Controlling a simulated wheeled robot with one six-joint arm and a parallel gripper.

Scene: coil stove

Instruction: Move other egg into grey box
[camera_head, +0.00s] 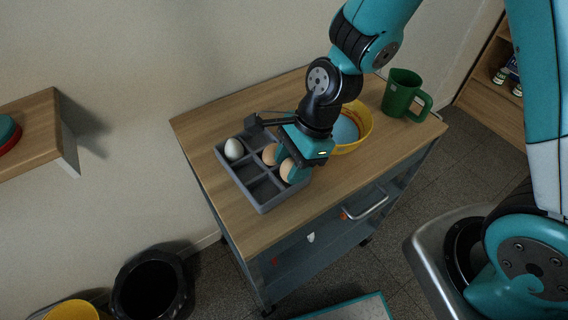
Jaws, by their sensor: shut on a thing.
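The grey box (263,206) is a divided tray on the wooden top of a cart. A white egg (234,149) sits in its far left compartment. A brown egg (270,154) is in a compartment at the box's far right side, partly hidden by my gripper. Another brown egg (288,170) is between the fingers of my gripper (291,165), at the box's right side. My gripper points down and is shut on this egg. I cannot tell whether the egg touches the compartment floor.
A yellow bowl (364,119) with a blue inside stands behind my gripper, partly hidden. A green mug (402,95) stands at the cart's far right. The front right of the cart top (345,180) is clear. A black bin (150,288) stands on the floor.

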